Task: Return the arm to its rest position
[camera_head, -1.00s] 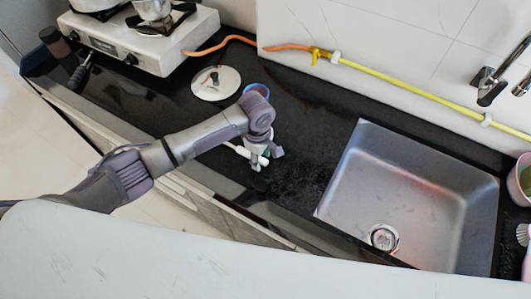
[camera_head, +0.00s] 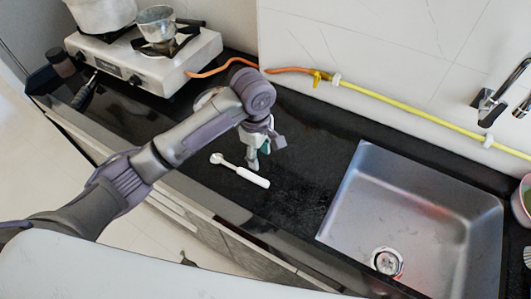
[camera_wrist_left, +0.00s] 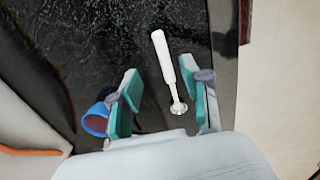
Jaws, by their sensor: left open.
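My left arm comes in from the left over the black counter. My left gripper (camera_head: 262,153) hangs above the counter, left of the sink, open and empty. In the left wrist view the two teal-padded fingers of the gripper (camera_wrist_left: 165,97) stand wide apart. A white long-handled utensil (camera_head: 252,177) lies on the counter just in front of the gripper. In the left wrist view the utensil (camera_wrist_left: 164,58) shows beyond and between the fingers, apart from both pads. My right gripper is not in view.
A steel sink (camera_head: 425,195) is on the right. A white gas stove (camera_head: 150,60) with a pot (camera_head: 102,12) and a saucepan (camera_head: 156,24) stands at the back left. A yellow hose (camera_head: 410,107) runs along the wall. A blue cup (camera_wrist_left: 97,119) shows beside the left finger in the wrist view.

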